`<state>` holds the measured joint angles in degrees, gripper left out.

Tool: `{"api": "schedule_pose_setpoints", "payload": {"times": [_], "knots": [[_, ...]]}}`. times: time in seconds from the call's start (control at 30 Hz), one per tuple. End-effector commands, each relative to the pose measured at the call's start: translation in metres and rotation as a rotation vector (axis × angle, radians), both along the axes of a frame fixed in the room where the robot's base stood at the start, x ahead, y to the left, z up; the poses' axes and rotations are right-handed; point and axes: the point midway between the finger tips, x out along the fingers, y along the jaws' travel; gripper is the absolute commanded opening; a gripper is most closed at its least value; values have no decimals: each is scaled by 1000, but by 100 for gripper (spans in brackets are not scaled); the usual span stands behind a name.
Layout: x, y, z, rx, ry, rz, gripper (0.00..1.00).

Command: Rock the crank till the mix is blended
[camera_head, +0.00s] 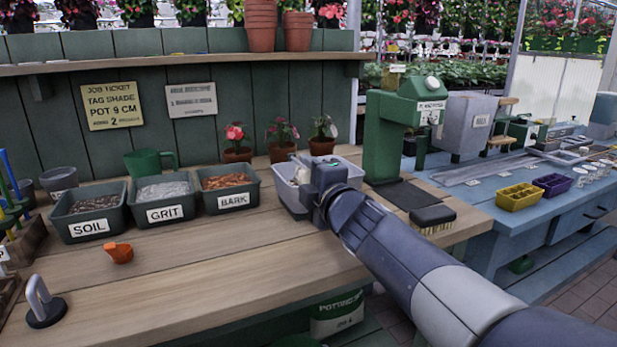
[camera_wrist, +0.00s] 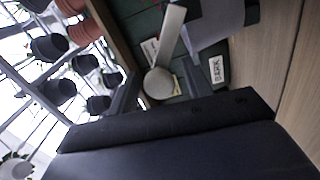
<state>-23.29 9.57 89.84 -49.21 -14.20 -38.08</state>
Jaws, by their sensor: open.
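My gripper (camera_head: 308,186) is at the pale grey tub (camera_head: 347,178) on the wooden bench and hides much of it. In the wrist view my gripper (camera_wrist: 158,88) has its two dark fingers apart. A round pale knob (camera_wrist: 158,84) on a flat grey bar (camera_wrist: 170,38), which looks like the crank, shows between the fingers. I cannot tell whether the fingers touch it. A small whitish part (camera_head: 300,174) shows beside my gripper in the head view. The mix inside the tub is hidden.
Bins of soil (camera_head: 95,212), grit (camera_head: 162,203) and bark (camera_head: 226,188) stand left of the tub. A green press (camera_head: 385,140) and a brush (camera_head: 433,218) are at the right. An orange scoop (camera_head: 118,252) lies in front. The bench's front middle is clear.

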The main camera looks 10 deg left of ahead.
Motion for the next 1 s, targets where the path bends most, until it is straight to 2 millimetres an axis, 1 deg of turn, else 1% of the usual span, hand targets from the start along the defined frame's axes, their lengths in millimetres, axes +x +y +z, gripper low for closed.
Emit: {"api": "schedule_pose_setpoints", "payload": {"times": [0.17, 0.4, 0.6, 0.8, 1.0], "knots": [[-16, -11, 2, 1, -2, -1, 48], [-52, -36, 3, 0, -2, -3, 48], [-75, -53, 2, 0, -1, -3, 48], [-86, -60, 1, -1, 0, -3, 48], [-88, -60, 0, 0, 0, -2, 48]]}}
